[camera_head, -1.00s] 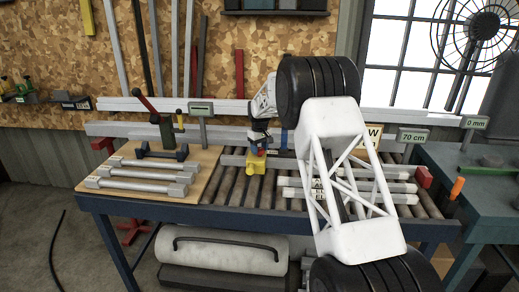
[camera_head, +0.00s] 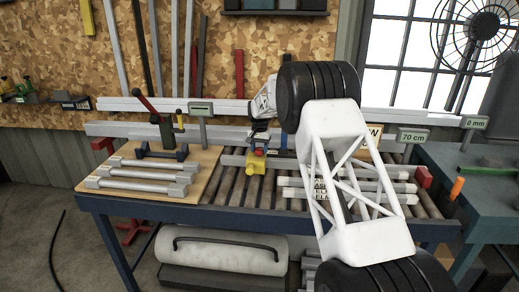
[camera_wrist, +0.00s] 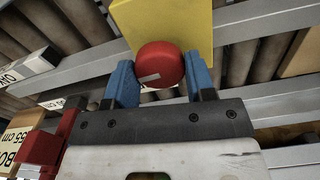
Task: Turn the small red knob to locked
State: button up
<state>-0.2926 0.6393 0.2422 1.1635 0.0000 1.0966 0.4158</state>
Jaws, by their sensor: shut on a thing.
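The small red knob (camera_wrist: 158,63) is round, with a short pale grey mark on its face near the lower edge in the wrist view. It sits on a yellow block (camera_wrist: 165,20). My gripper (camera_wrist: 160,80) has one blue finger on each side of the knob and is shut on it. In the head view the knob (camera_head: 259,152) shows as a small red spot above the yellow block (camera_head: 256,165), by the rollers. My gripper partly hides the knob there. I cannot read any locked label.
The roller table (camera_head: 230,190) holds pale bars on the right, partly behind my arm. A wooden board (camera_head: 110,195) with grey bars and a green-and-red lever tool (camera_head: 160,122) lies to the left. Grey rails and a red piece (camera_wrist: 42,148) are near my gripper.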

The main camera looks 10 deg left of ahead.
aim_at(260, 149)
jog(key=shift+m, duration=0.5)
jog(key=o, duration=0.9)
jog(key=shift+o, duration=0.2)
jog(key=shift+r, duration=3.9)
